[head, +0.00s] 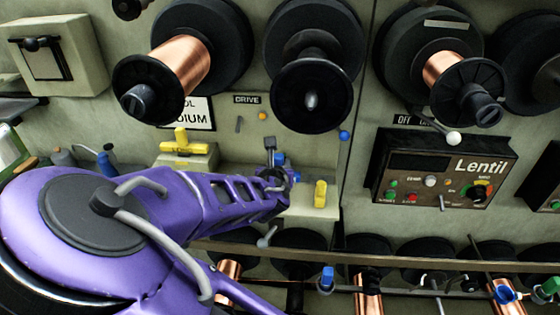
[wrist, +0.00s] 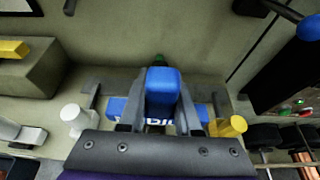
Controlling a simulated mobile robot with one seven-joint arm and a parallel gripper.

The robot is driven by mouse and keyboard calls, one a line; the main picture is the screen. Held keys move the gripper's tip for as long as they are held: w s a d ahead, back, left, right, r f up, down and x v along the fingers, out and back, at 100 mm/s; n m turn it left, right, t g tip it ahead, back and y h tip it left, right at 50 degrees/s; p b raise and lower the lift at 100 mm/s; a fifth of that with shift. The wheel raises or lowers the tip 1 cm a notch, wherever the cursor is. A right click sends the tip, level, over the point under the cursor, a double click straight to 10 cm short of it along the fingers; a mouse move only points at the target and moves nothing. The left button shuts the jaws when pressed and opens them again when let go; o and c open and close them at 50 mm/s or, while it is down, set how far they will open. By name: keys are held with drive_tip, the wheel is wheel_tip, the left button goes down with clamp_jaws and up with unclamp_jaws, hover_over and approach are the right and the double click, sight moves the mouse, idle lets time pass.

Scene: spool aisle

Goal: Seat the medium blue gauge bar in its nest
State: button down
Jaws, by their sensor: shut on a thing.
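My gripper (wrist: 162,82) is shut on a blue bar (wrist: 163,92), its rounded end showing between the dark fingers. In the head view my gripper (head: 275,170) is at the pale ledge under the spools, with a bit of blue bar (head: 280,159) showing beside it. Behind the fingers in the wrist view is a blue strip with white letters (wrist: 117,106), mostly covered; I cannot tell whether it belongs to the bar or the nest. The nest is hidden by my gripper, and I cannot tell whether the bar touches it.
A yellow piece (head: 320,193) stands right of my gripper, also in the wrist view (wrist: 231,126). A white knob (wrist: 76,119) stands to the left. A yellow bar (head: 183,146) lies on a block further left. Spools overhang above; the Lentil control box (head: 445,165) is at right.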

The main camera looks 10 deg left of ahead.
drive_tip(key=shift+r+p, duration=0.15)
drive_tip(key=shift+p, duration=0.45)
drive_tip(key=shift+f+b, duration=1.05)
drive_tip(key=shift+f, duration=1.05)
drive_tip(key=shift+f+p, duration=0.15)
drive_tip(key=shift+p, duration=0.3)
drive_tip(key=shift+f+b, duration=0.65)
drive_tip(key=shift+f, duration=0.45)
drive_tip(key=c, duration=0.5)
unclamp_jaws()
drive_tip(key=shift+s+r, duration=0.1)
drive_tip(key=shift+s, duration=0.05)
